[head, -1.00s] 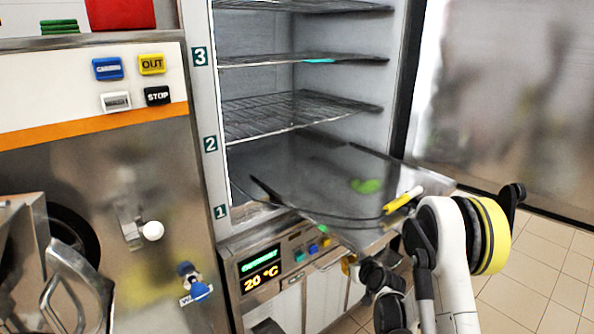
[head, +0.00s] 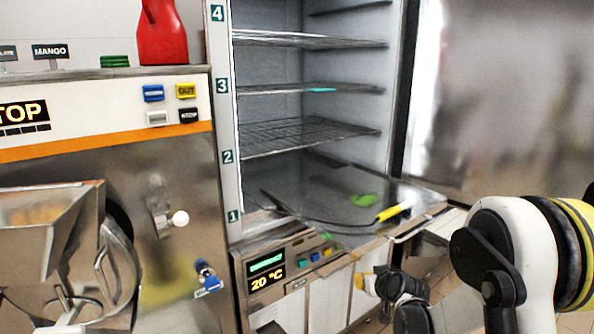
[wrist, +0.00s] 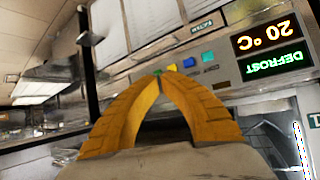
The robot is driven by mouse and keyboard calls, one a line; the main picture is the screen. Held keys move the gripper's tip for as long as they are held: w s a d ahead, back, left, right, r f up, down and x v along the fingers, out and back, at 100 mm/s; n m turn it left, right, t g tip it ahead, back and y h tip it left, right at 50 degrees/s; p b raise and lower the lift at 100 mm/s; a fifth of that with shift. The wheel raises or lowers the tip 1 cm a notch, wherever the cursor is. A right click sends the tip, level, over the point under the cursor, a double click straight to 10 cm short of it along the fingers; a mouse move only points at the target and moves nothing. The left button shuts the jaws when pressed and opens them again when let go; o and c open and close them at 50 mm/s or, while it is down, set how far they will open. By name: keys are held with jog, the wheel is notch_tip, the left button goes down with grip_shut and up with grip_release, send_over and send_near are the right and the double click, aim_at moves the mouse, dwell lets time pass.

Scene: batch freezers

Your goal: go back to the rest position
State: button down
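My gripper (head: 366,283) is low in front of the freezer cabinet's control panel. In the wrist view my gripper (wrist: 160,73) has both yellow fingers meeting at the tips, with nothing seen between them. My white arm (head: 505,235) fills the lower right of the head view. The open freezer cabinet (head: 230,120) has numbered wire shelves. A dark tray-like sheet (head: 320,185) lies at level 1, with a green patch (head: 363,200) and a yellow-handled tool (head: 390,212) near its front right. My gripper is apart from them.
The cabinet's display (head: 265,272) reads 20 °C, and upside down in the wrist view (wrist: 265,38). The batch freezer machine (head: 110,180) stands at left, with a metal hopper (head: 50,225) and a red container (head: 162,35) on top. A metal panel (head: 510,100) is at right.

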jog(key=s+a+r+g, duration=0.2)
jog(key=s+r, duration=1.2)
jog(key=s, duration=0.3)
jog(key=s+d+m+g+h, duration=0.1)
jog(key=s+g+h, duration=0.1)
jog(key=s, duration=1.8)
jog(key=shift+s+d+f+m, duration=0.15)
jog(key=shift+s+d+m, duration=0.05)
jog(key=shift+s+m, duration=0.2)
dwell(3.9)
